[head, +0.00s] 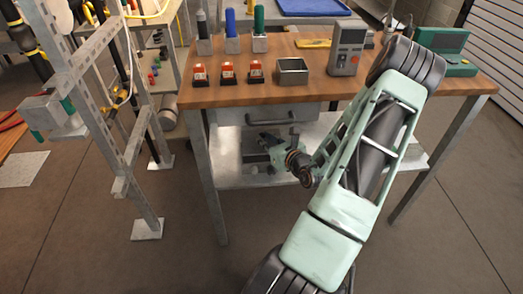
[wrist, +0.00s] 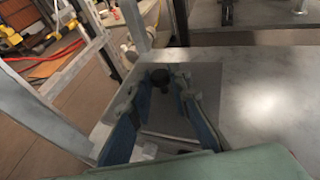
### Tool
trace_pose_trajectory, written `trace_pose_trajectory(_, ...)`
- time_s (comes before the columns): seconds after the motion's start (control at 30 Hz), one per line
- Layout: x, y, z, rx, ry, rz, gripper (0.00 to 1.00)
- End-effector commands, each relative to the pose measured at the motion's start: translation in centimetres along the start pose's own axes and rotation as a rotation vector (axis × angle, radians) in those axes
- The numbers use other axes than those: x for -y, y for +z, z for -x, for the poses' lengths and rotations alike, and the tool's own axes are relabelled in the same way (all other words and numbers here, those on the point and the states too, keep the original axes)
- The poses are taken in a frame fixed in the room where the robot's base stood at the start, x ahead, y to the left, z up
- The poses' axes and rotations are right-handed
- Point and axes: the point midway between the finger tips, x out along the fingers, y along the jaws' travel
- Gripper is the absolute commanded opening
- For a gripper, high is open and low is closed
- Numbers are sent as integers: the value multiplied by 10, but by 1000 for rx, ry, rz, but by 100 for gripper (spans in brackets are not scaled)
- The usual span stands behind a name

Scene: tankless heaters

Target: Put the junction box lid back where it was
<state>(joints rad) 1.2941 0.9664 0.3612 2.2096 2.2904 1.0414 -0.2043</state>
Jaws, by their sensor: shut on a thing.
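My gripper (wrist: 172,80) is closed on a dark round knob (wrist: 160,77) in the wrist view. The knob stands in front of a flat grey plate, which looks like the junction box lid (wrist: 205,80); the fingers hide part of it. In the head view my gripper (head: 268,145) is under the workbench top, below the drawer and above the lower shelf. A grey box with green fittings (head: 48,112), likely the junction box, is on the metal frame at the left.
The wooden workbench (head: 215,97) carries red devices (head: 228,72), an open metal tin (head: 292,72), a grey meter (head: 347,50) and a green case (head: 448,50). Bench legs, the drawer (head: 262,117) and lower shelf (wrist: 265,100) surround my gripper. Floor is clear between frame and bench.

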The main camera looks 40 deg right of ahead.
Motion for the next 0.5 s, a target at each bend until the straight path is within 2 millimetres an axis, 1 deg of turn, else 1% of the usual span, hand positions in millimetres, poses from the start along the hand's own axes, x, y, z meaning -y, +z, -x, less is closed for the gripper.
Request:
trace_pose_trajectory(0.03, -1, -6, -8, 1, 2, -2, 0)
trace_pose_trajectory(0.07, -2, -8, -11, 1, 1, -1, 0)
trace_pose_trajectory(0.23, -2, -12, -19, 1, 1, 0, 0)
trace_pose_trajectory(0.33, -3, -19, -28, 1, 2, 0, 0)
trace_pose_trajectory(0.5, -3, -44, -35, 0, 0, -2, 0)
